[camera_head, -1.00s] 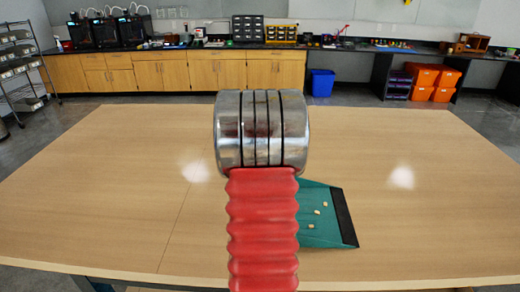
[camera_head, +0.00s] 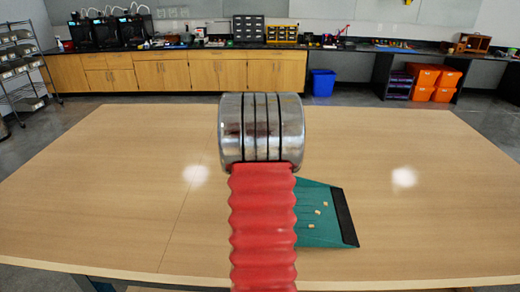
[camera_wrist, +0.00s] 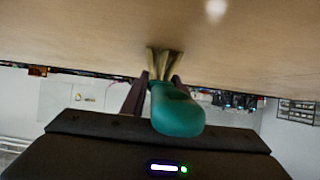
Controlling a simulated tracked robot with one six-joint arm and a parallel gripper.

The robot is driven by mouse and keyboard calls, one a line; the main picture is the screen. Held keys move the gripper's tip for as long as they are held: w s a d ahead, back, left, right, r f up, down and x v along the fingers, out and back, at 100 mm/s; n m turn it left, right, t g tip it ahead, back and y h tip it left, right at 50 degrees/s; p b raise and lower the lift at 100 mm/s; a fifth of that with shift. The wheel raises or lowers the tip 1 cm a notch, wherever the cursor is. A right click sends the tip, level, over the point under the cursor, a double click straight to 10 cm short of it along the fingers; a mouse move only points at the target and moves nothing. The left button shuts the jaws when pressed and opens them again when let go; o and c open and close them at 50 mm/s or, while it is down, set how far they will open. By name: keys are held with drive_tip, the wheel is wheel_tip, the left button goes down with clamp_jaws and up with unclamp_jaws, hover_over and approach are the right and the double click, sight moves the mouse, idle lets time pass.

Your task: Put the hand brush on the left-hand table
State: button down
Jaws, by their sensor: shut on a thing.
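My gripper (camera_wrist: 162,82) shows in the wrist view, its dark fingers shut on the hand brush. The brush has a green handle (camera_wrist: 178,113) pointing towards the camera and pale tan bristles at the far end, close to the wooden surface. Whether the bristles touch it I cannot tell. In the head view my arm hides the gripper and brush. The wooden tabletop (camera_head: 95,195) spreads across the head view, with a seam left of my arm dividing off the left-hand part. That left part is bare.
A green dustpan (camera_head: 318,222) with a dark front edge and several small tan bits lies on the tabletop just right of my arm. Cabinets (camera_head: 170,73), a blue bin (camera_head: 322,82) and orange crates (camera_head: 421,76) stand along the far wall.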

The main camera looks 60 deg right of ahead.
drive_tip(key=shift+s+a+f, duration=0.1)
drive_tip(key=shift+a+f, duration=0.05)
drive_tip(key=shift+f, duration=0.55)
drive_tip(key=c, duration=1.7)
unclamp_jaws()
drive_tip(key=shift+f, duration=0.15)
drive_tip(key=o, duration=0.3)
drive_tip(key=shift+r, duration=0.25)
drive_tip(key=shift+o, duration=0.2)
drive_tip(key=shift+r, duration=0.15)
drive_tip(key=shift+r, duration=0.65)
drive_tip(key=shift+v, duration=5.85)
